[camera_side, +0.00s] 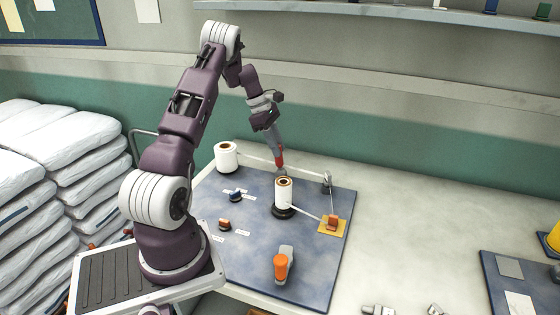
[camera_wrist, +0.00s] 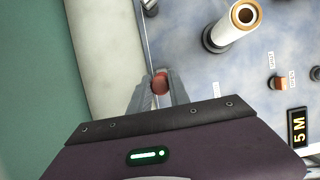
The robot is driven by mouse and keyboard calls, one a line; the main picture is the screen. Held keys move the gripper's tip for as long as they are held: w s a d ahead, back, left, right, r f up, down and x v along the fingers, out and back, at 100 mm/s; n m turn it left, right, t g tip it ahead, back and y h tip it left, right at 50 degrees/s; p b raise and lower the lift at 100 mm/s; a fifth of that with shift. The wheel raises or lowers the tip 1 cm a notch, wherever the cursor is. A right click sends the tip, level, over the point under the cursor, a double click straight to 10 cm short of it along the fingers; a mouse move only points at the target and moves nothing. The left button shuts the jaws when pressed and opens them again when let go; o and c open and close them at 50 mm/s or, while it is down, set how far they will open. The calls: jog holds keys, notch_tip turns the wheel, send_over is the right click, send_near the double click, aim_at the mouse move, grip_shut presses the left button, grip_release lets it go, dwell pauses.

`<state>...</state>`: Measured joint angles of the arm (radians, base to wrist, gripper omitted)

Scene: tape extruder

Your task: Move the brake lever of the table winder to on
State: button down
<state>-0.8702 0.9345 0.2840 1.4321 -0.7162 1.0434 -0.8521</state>
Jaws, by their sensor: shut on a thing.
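My gripper (camera_side: 279,153) reaches down at the back of the blue board. Its fingers (camera_wrist: 160,88) are shut on a red knob, which shows between the tips in the wrist view (camera_wrist: 160,83). In the side view the red part (camera_side: 280,161) sits just above a small grey piece (camera_side: 282,172) behind the middle roll. I take it for the brake lever; its markings and its exact position cannot be read. The middle white roll (camera_side: 284,191) stands upright on a black base, and a roll with a black base shows in the wrist view (camera_wrist: 230,25).
Another white roll (camera_side: 226,157) stands at the back left. Small blue (camera_side: 236,195) and orange (camera_side: 224,224) controls sit on the board (camera_side: 255,240). An orange-topped handle (camera_side: 281,265) stands in front. A small post (camera_side: 327,181) and yellow plate (camera_side: 333,226) are right.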

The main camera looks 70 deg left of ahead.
jog(key=shift+s+a+f, duration=0.15)
jog(key=shift+s+a, duration=0.45)
jog(key=shift+a, duration=0.1)
jog(key=shift+s+a+f, duration=0.6)
jog(key=shift+s+a, duration=0.3)
jog(key=shift+s, duration=0.05)
jog(key=shift+s+a+f, duration=0.4)
jog(key=shift+s+f, duration=0.05)
jog(key=shift+f, duration=0.05)
jog(key=c, duration=1.1)
grip_release()
jog(key=shift+w, duration=0.1)
jog(key=shift+c, duration=0.2)
jog(key=shift+r, duration=0.1)
